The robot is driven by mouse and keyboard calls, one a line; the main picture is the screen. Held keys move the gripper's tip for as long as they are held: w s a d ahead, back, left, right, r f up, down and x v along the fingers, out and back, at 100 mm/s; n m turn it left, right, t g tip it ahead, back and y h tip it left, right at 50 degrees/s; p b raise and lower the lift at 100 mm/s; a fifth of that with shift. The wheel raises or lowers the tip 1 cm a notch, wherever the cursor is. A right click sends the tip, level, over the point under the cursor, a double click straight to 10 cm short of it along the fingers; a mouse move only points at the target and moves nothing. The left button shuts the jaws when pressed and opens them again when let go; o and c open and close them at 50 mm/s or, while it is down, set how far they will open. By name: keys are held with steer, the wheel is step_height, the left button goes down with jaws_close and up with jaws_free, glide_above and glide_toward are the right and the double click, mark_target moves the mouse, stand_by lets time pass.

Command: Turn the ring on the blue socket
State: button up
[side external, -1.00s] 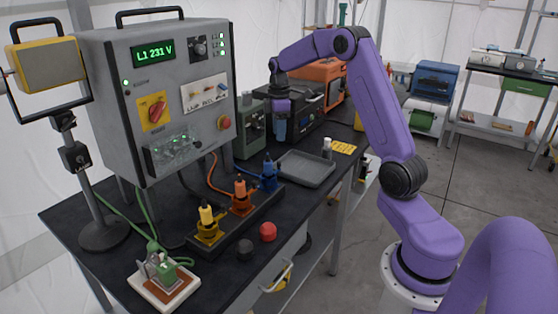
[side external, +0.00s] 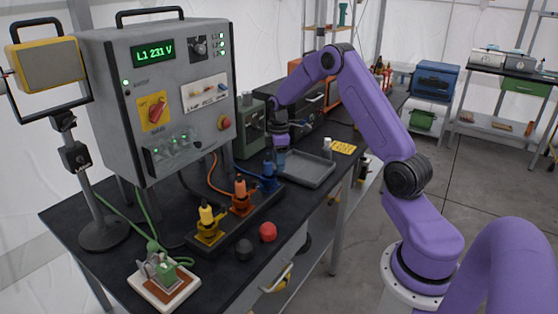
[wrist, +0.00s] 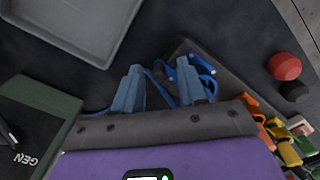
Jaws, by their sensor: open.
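The blue socket (side external: 268,182) is at the far end of the dark socket strip, with a blue plug and cable on it. In the wrist view the blue socket (wrist: 204,70) is partly hidden behind my right-hand finger. My gripper (side external: 281,160) hangs above the bench, just behind the blue socket and near the grey tray. In the wrist view my gripper (wrist: 157,74) has its two light-blue fingers apart, with blue cable seen between and beyond them. Nothing is held. The ring on the blue socket is too small to make out clearly.
The orange socket (side external: 241,200) and yellow socket (side external: 208,232) sit along the strip with plugs. A grey tray (side external: 318,172) lies beside the gripper. A red knob (side external: 268,232) and black knob (side external: 244,249) stand in front. The grey panel box (side external: 195,130) rises at left.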

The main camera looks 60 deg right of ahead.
jaws_close()
steer(key=shift+s, duration=0.1)
steer(key=s+a+m, duration=0.6)
steer(key=m, duration=1.2)
steer(key=shift+w+a, duration=0.1)
stand_by(0.7)
jaws_free()
steer(key=shift+r, duration=0.1)
